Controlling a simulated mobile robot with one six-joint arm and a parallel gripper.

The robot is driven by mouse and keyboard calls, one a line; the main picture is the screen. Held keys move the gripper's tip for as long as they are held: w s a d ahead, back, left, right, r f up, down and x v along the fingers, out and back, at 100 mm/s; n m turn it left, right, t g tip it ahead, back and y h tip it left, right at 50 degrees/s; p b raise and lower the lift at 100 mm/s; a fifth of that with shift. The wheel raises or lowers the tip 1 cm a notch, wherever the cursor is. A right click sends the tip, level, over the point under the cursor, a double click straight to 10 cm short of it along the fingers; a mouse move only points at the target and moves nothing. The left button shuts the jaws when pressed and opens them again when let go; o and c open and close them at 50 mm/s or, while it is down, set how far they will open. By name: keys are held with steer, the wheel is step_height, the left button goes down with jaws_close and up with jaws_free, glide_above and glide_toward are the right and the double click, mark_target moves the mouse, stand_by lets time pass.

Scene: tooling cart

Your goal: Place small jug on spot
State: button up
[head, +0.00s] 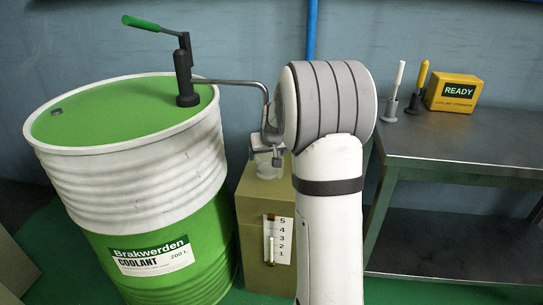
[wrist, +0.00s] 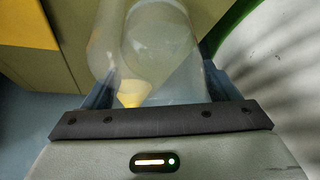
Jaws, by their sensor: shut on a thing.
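The small jug (head: 268,168) is clear and translucent. It shows at the top of an olive box (head: 250,195), below the pump's spout, partly hidden by my arm. I cannot tell whether it rests on the box or is held just above it. My gripper (head: 266,148) is at the jug, mostly hidden behind my arm's white and grey links. In the wrist view the jug (wrist: 160,50) fills the space between the two dark fingers, and my gripper (wrist: 160,88) is shut on it. A yellowish patch shows low in the jug. No marked spot is clearly visible.
A white and green coolant drum (head: 130,190) stands at left, with a hand pump (head: 185,75) whose spout reaches toward the jug. The box carries a 1 to 5 scale (head: 280,240). A dark bench (head: 470,150) at right holds a yellow READY box (head: 452,92) and two pen-like holders.

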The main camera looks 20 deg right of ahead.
steer(key=shift+w+d+f, duration=0.1)
steer(key=shift+w+f, duration=0.1)
steer(key=shift+w, duration=0.2)
steer(key=shift+f+b, duration=0.4)
steer(key=shift+f, duration=0.15)
steer(key=shift+s+f, duration=0.1)
steer(key=shift+f, duration=0.05)
steer(key=o, duration=1)
steer(key=shift+o, duration=0.2)
